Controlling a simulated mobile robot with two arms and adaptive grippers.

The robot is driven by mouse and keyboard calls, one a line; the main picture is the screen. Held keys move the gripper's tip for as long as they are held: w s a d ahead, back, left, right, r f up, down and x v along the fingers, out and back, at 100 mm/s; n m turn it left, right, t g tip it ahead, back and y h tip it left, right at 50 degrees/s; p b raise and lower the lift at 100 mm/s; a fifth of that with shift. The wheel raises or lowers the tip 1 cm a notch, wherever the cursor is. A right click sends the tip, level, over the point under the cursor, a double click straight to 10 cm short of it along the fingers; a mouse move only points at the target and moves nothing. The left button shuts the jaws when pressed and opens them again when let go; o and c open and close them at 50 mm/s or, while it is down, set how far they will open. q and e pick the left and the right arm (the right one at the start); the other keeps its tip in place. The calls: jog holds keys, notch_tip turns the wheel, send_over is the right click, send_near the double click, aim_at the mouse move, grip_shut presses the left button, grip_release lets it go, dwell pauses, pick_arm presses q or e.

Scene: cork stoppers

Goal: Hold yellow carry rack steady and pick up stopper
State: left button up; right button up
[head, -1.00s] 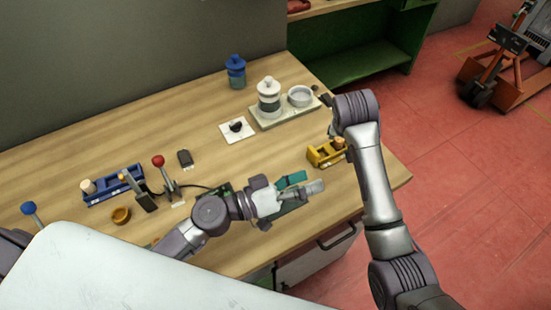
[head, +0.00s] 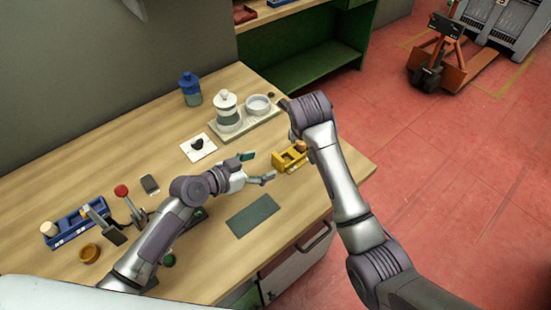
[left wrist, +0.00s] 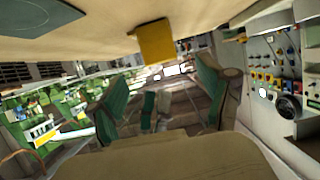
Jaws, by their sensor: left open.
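The yellow carry rack (head: 289,160) stands near the right end of the wooden table, with a brown cork stopper (head: 300,147) at its far end. My left gripper (head: 260,168) is open and empty just left of the rack, its fingers pointing at it. In the left wrist view the rack (left wrist: 155,41) shows as a yellow block at the table surface, ahead of the open teal-padded fingers (left wrist: 163,100) and apart from them. My right arm bends over the table just right of the rack; its gripper is hidden behind the arm.
A dark mat (head: 253,216) lies in front of my left gripper. A tray (head: 262,123) with a white jar (head: 226,108) and a bowl (head: 258,104) stands behind the rack. A blue rack (head: 76,224), red-knobbed lever (head: 122,192) and brown cup (head: 90,253) are at left.

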aim_at(276, 160)
pick_arm(q)
jog(key=x, duration=0.7)
jog(key=shift+w+d+f, duration=0.15)
jog(key=shift+w+d, duration=0.1)
jog(key=shift+w, duration=0.05)
